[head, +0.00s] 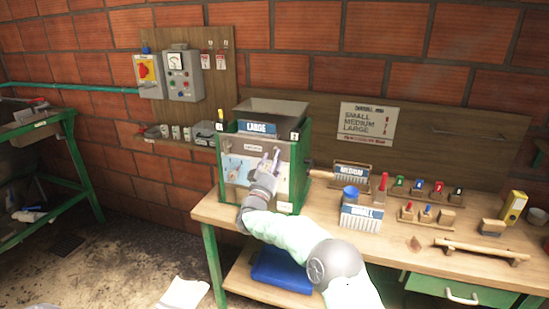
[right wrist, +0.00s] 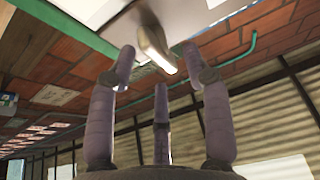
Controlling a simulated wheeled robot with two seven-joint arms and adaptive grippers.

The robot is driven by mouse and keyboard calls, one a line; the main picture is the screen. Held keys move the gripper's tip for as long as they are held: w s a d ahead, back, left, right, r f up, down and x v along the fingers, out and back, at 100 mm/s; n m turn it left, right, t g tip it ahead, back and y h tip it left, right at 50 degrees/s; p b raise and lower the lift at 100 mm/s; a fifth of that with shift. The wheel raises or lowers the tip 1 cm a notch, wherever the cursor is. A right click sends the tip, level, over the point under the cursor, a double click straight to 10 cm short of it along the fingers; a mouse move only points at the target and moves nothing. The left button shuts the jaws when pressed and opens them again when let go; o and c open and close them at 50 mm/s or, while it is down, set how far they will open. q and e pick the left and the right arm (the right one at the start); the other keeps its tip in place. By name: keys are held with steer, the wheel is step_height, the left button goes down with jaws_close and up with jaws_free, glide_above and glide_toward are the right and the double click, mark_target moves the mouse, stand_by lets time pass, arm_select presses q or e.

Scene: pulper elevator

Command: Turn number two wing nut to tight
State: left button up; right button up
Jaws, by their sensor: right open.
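The green-framed machine (head: 297,155) stands on the left end of the wooden bench, with a blue "LARGE" plate (head: 257,128) on it. My right gripper (head: 270,162) is in front of its pale front panel (head: 238,168) and covers part of it. In the right wrist view its purple fingers (right wrist: 159,66) are spread apart. A pale, elongated wing-like piece (right wrist: 153,42), which looks like a wing nut, sticks out from the panel between the fingertips. I cannot see a number on it, nor clear finger contact. My left gripper is not in view.
The bench (head: 410,250) holds a "MEDIUM" plate (head: 352,170), a "SMALL" plate (head: 361,217) with a blue cup (head: 350,193), and several coloured-handled tools. A grey control box (head: 183,76) hangs on the wall board. A blue bin (head: 283,272) sits on the lower shelf.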

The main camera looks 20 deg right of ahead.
steer(key=v, duration=1)
steer(key=shift+w, duration=0.1)
step_height(320, 180, down, 20)
steer(key=a+n+g+y, duration=0.2)
steer(key=n+y, duration=0.3)
steer(key=y, duration=0.3)
steer(key=s+a+f+g+y, duration=0.1)
steer(key=s+f+g+y, duration=0.1)
steer(key=s+f, duration=0.35)
steer(key=s+f+g+y, duration=0.2)
steer(key=f, duration=0.7)
steer(key=s+a+f+g+y, duration=0.1)
steer(key=s+f+g, duration=0.3)
steer(key=s, duration=0.8)
steer(key=s+a+f+g+y, duration=0.2)
steer(key=s+f+g, duration=0.2)
steer(key=s, duration=0.8)
steer(key=s+a+f+g+y, duration=0.1)
steer(key=s+f+g, duration=0.3)
steer(key=s+f, duration=0.3)
steer(key=s, duration=0.5)
steer(key=shift+s+a+f+y+p, duration=0.25)
steer(key=shift+a+f+y+p, duration=0.05)
steer(key=shift+a, duration=0.1)
